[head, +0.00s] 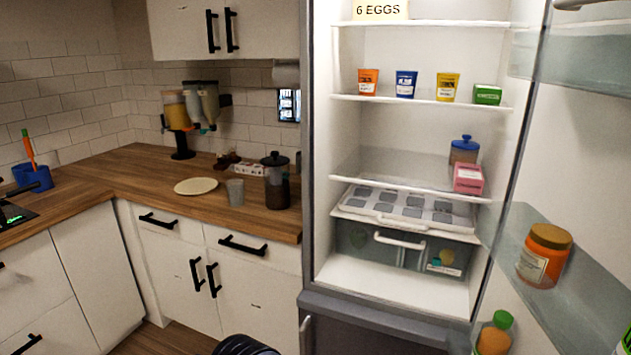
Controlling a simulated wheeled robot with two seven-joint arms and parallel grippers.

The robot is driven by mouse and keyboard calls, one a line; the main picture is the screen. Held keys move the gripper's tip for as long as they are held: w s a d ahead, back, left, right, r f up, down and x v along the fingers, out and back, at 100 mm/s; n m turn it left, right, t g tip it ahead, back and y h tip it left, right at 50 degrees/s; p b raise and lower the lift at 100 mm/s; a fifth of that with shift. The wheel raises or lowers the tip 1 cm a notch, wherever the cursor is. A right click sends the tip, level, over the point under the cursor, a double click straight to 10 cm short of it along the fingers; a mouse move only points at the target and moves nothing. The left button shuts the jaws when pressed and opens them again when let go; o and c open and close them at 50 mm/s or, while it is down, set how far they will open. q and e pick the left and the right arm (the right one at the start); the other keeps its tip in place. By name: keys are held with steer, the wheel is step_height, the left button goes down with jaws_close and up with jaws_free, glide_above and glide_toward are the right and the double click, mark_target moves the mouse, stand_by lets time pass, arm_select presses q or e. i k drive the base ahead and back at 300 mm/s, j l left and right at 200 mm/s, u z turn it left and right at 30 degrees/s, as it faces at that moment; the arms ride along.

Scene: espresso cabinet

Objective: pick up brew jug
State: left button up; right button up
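Two jug-like vessels are in the head view, and I cannot tell for sure which is the brew jug. A clear jug with a blue lid and brownish contents (463,151) stands on a fridge shelf, partly hidden behind a pink box (468,179). A dark press-like jug with a black lid (276,182) stands upright on the wooden counter, near its right end. Neither gripper can be made out in this view, and nothing is holding either jug.
The fridge (338,250) is open, its door with shelves at the right. Cups (406,84) stand on the shelf above; an egg tray (405,208) is below. A plate (196,186) and glass (235,192) are on the counter. A black rounded object (245,346) shows at the bottom edge.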

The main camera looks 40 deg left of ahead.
mark_target(277, 184)
steer(key=j+z, duration=0.3)
steer(key=j, duration=3.75)
